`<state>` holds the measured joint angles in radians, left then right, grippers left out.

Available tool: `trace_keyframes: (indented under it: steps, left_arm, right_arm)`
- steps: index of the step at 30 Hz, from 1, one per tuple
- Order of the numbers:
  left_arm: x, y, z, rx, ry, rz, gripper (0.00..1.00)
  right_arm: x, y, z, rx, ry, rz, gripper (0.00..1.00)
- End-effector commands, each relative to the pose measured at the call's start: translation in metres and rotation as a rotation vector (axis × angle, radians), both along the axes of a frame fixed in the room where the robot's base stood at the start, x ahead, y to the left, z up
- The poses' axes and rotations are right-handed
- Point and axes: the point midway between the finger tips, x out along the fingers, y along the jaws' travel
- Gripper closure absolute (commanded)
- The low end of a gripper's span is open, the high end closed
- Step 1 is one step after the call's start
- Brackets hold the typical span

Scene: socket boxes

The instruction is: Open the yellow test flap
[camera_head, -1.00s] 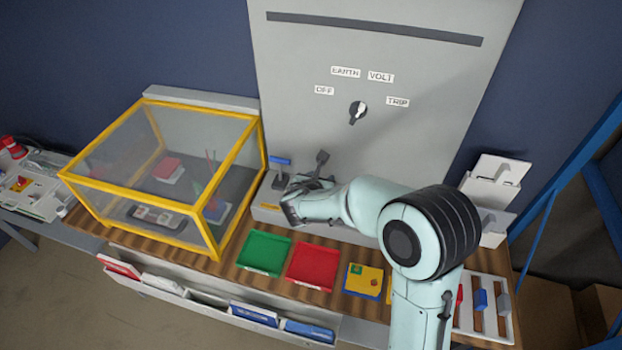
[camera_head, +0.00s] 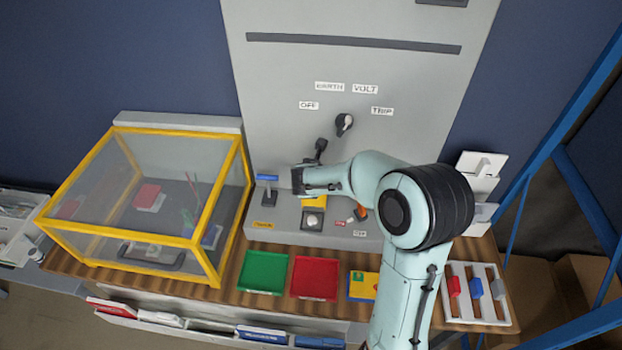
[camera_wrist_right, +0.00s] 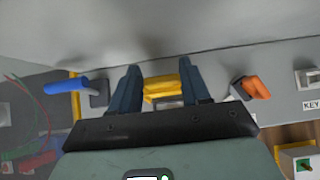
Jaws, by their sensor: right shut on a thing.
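The yellow test flap (camera_head: 314,201) is on the grey ledge at the foot of the panel, with a pale round socket (camera_head: 312,221) bare below it. My right gripper (camera_head: 300,180) is just above the flap and hides part of it. In the right wrist view, the yellow flap (camera_wrist_right: 160,86) lies between the two dark fingers of the right gripper (camera_wrist_right: 160,84), which are shut on it. The flap looks raised, but its exact angle is hard to tell. My left gripper is not in view.
A blue-handled lever (camera_head: 267,179) stands close left of the gripper, and an orange handle (camera_wrist_right: 257,87) is to its right. A dark lever (camera_head: 320,148) is just above. The yellow-framed clear box (camera_head: 237,190) stands at the left. Green (camera_head: 263,272) and red (camera_head: 314,278) trays lie in front.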

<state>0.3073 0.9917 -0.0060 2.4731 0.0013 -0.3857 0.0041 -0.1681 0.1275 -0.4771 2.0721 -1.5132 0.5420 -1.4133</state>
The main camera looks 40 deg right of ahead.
Motion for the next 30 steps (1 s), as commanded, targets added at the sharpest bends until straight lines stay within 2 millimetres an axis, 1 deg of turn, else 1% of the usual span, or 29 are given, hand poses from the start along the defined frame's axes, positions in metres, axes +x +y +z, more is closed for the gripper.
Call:
trace_keyframes:
  steps: [1,8,9,10,11,19,22,26,30]
  left_arm:
    - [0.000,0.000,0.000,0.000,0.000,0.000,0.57]
    - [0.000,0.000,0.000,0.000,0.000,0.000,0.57]
    - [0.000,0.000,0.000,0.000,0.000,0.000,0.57]
    - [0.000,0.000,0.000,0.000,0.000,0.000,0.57]
    - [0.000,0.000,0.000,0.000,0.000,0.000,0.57]
    - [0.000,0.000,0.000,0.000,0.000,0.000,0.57]
    - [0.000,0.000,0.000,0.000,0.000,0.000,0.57]
    - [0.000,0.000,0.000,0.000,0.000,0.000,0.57]
    - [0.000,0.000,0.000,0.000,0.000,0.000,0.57]
  right_arm:
    - [0.003,-0.002,0.005,-0.005,-0.011,0.001,1.00]
    - [0.003,-0.002,0.004,-0.005,-0.011,0.001,1.00]
    - [0.003,-0.002,0.004,-0.004,-0.011,0.000,0.44]
    - [0.003,-0.002,0.004,-0.004,-0.011,0.000,0.34]
    - [0.002,-0.002,0.004,-0.003,-0.010,0.000,0.28]
    - [0.001,-0.001,0.002,-0.002,-0.006,-0.001,0.28]
    - [0.000,0.002,0.005,-0.001,-0.007,0.000,0.28]
    - [-0.008,0.011,0.019,0.001,-0.011,0.000,0.28]
    - [-0.022,0.027,0.042,0.003,-0.013,0.001,0.28]
